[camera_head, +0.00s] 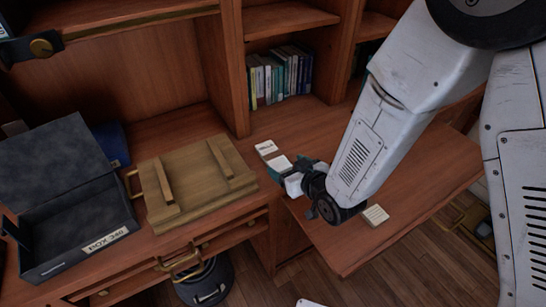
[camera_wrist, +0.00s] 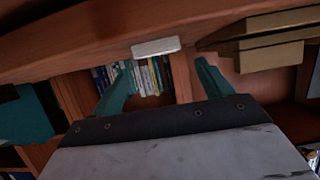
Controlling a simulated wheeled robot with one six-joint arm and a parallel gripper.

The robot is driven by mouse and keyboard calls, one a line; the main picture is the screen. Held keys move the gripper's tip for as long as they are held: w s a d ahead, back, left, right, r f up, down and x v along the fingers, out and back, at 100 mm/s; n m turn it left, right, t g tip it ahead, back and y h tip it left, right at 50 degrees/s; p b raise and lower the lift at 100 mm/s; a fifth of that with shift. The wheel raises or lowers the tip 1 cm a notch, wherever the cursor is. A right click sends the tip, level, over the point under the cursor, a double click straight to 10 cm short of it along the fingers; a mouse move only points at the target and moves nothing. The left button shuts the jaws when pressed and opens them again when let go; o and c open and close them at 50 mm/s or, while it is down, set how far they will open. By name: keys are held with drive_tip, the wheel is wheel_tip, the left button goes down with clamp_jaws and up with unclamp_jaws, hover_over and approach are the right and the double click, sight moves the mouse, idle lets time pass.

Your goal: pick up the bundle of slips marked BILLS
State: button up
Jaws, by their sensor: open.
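My gripper (camera_head: 290,172) is low over the desk, its teal fingers spread apart. In the wrist view my open gripper (camera_wrist: 164,63) has a white bundle of slips (camera_wrist: 155,47) beyond and between its fingertips, apart from both. In the head view one white bundle (camera_head: 280,163) lies beside the fingers, partly hidden by them. Another bundle (camera_head: 266,147) with dark writing lies just behind it. A third bundle (camera_head: 375,215) lies on the desk's front right part, beyond my wrist. The writing is too small to tell which is marked BILLS.
A wooden board with two battens (camera_head: 195,180) lies left of the gripper. An open dark box (camera_head: 75,240) with a white label stands at far left. Books (camera_head: 280,75) fill a shelf behind. A bucket (camera_head: 205,283) stands below. The desk's right part (camera_head: 430,180) is mostly clear.

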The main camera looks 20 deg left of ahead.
sight(275, 157)
drive_tip(key=x, duration=0.6)
drive_tip(key=shift+w+a+f, duration=0.1)
drive_tip(key=shift+a+f, duration=0.1)
drive_tip(key=shift+c, duration=0.4)
drive_tip(key=c, duration=1)
